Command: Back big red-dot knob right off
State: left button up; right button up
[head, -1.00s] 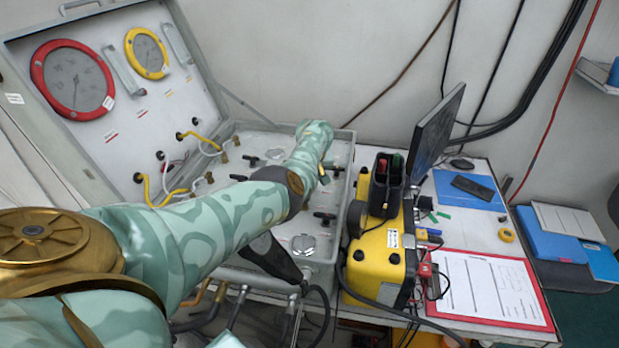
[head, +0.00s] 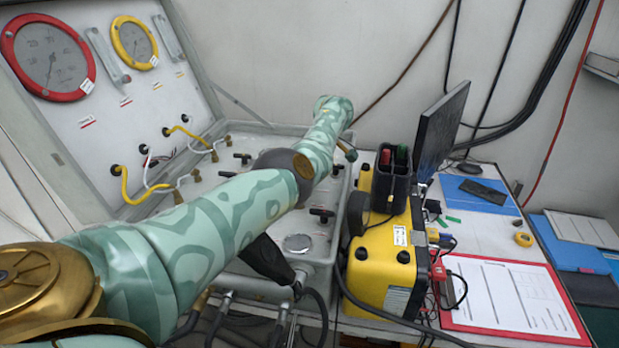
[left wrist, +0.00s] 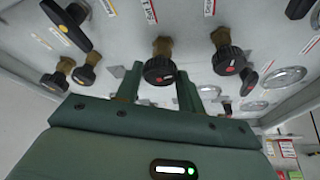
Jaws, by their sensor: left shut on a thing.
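The black round knob with a red dot (left wrist: 160,71) sits on a brass stem on the grey panel in the left wrist view. My left gripper (left wrist: 158,82), green, has one finger on each side of this knob and is shut on it, though the contact itself is hard to see. Another black round knob (left wrist: 228,61) with a reddish dot is to its right. In the head view my left arm reaches over the panel (head: 322,225), and its gripper and the held knob are hidden. My right gripper is not in view.
Black lever handles (left wrist: 67,25) and smaller knobs (left wrist: 84,75) stand close around the gripper. The open lid (head: 100,155) carries gauges and yellow and white hoses. A yellow unit (head: 385,260), monitor (head: 440,130) and red clipboard (head: 510,295) are on the right.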

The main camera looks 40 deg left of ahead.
pick_arm(q)
jog(key=shift+w+r, duration=0.1)
dwell(0.5)
jog(key=o, duration=1)
jog(key=shift+c, duration=0.2)
jog(key=shift+d+r, duration=0.15)
jog(key=shift+r, duration=0.3)
jog(key=p+v, duration=0.3)
jog(key=v, duration=1.2)
jog(key=shift+r, duration=0.1)
